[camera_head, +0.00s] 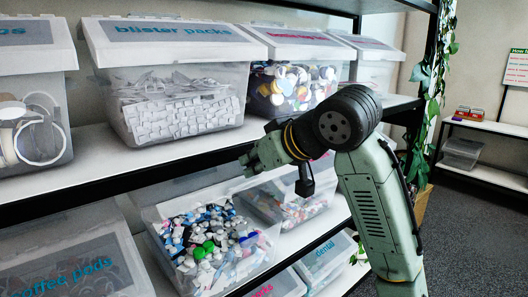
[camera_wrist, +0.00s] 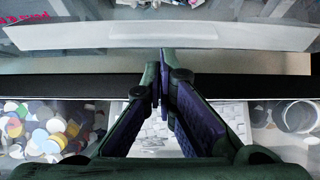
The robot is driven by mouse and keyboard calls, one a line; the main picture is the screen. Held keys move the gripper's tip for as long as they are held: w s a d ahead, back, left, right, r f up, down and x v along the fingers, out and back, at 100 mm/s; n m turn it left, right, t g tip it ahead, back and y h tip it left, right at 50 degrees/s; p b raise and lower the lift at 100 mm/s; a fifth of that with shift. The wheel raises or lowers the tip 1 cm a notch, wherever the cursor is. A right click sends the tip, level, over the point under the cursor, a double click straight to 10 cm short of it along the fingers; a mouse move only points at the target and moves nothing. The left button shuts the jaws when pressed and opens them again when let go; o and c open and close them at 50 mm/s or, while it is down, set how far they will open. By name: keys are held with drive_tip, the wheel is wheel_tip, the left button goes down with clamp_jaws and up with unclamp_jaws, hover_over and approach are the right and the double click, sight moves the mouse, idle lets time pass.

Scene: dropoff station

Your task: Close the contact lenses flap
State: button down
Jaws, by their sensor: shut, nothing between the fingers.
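A clear bin (camera_head: 262,248) on the lower shelf holds many small white, blue and green pieces that may be contact lens cases. I cannot read its label. Its flap seems raised behind the contents; in the wrist view a pale flap (camera_wrist: 215,38) with a recessed grip spans the top, and I take it to be this one.
Another bin (camera_head: 290,205) stands to the right behind my arm. A coffee pads bin (camera_head: 70,270) is at lower left. The floor at right is clear.

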sight(242, 179)
drive_tip(key=shift+w+a+f, duration=0.35)
drive_tip(key=shift+w, duration=0.05)
drive_tip(key=shift+f, duration=0.1)
drive_tip(key=shift+s+d+f+t+b, duration=0.1)
drive_tip(key=shift+s+f+t+b, duration=0.25)
drive_tip(key=shift+b, duration=0.5)
drive_tip(key=b, duration=0.1)
drive_tip(key=f+t+y+b, duration=0.1)
drive_tip(key=b, duration=0.1)
drive_tip(key=shift+s+d+f, duration=0.15)
drive_tip(key=shift+d+f, duration=0.1)
wheel_tip(242, 179, down, 18)
drive_tip(key=s+t+y+b, duration=0.1)
drive_tip(key=t+y+b, duration=0.3)
drive_tip(key=b, duration=1.8)
drive_tip(key=shift+d+r+t+y+b, duration=0.15)
drive_tip(key=shift+d+t+y+b, duration=0.25)
drive_tip(key=shift+t, duration=0.35)
